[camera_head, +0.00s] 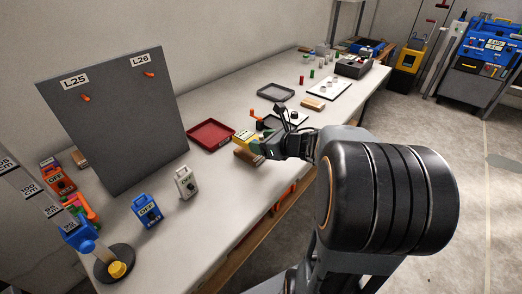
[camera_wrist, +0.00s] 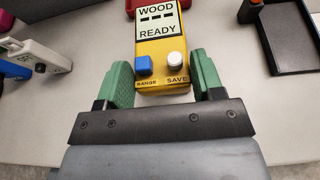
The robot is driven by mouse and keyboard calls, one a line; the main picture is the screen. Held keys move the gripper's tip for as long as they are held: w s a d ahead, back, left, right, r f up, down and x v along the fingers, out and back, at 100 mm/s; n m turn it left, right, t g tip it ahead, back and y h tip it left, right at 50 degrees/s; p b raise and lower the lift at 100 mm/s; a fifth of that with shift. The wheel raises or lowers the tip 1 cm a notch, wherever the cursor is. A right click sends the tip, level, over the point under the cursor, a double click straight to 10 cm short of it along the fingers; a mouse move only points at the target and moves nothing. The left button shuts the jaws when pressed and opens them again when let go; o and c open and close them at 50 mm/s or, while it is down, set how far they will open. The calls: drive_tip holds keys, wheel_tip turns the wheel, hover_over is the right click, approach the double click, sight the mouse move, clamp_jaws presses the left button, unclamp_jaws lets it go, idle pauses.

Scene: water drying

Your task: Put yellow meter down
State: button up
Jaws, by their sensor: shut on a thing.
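The yellow meter (camera_wrist: 160,45) lies between the green fingers of my gripper (camera_wrist: 162,75) in the wrist view. Its screen reads WOOD and READY, with a blue button and a white knob below. My gripper is shut on it. In the head view the yellow meter (camera_head: 243,136) shows at the tip of my gripper (camera_head: 256,146), over the middle of the long bench (camera_head: 215,205). A wooden block (camera_head: 247,157) shows just below the meter. I cannot tell whether the meter touches the block or the bench.
A red tray (camera_head: 211,145) lies left of my gripper; a grey tray (camera_head: 276,92) lies farther back. A white meter (camera_head: 186,183) and a blue meter (camera_head: 146,211) stand nearer. A dark panel (camera_head: 115,125) leans at the wall. Bare bench shows in front of the red tray.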

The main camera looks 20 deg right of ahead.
drive_tip(key=shift+w+d+f+b, duration=0.15)
drive_tip(key=shift+f+b, duration=0.25)
drive_tip(key=shift+f, duration=0.5)
drive_tip(key=shift+w+a+f+b, duration=0.1)
drive_tip(key=shift+f+b, duration=0.3)
drive_tip(key=shift+f, duration=0.45)
drive_tip(key=shift+f, duration=0.2)
drive_tip(key=o, duration=1.3)
drive_tip(key=shift+c, duration=0.2)
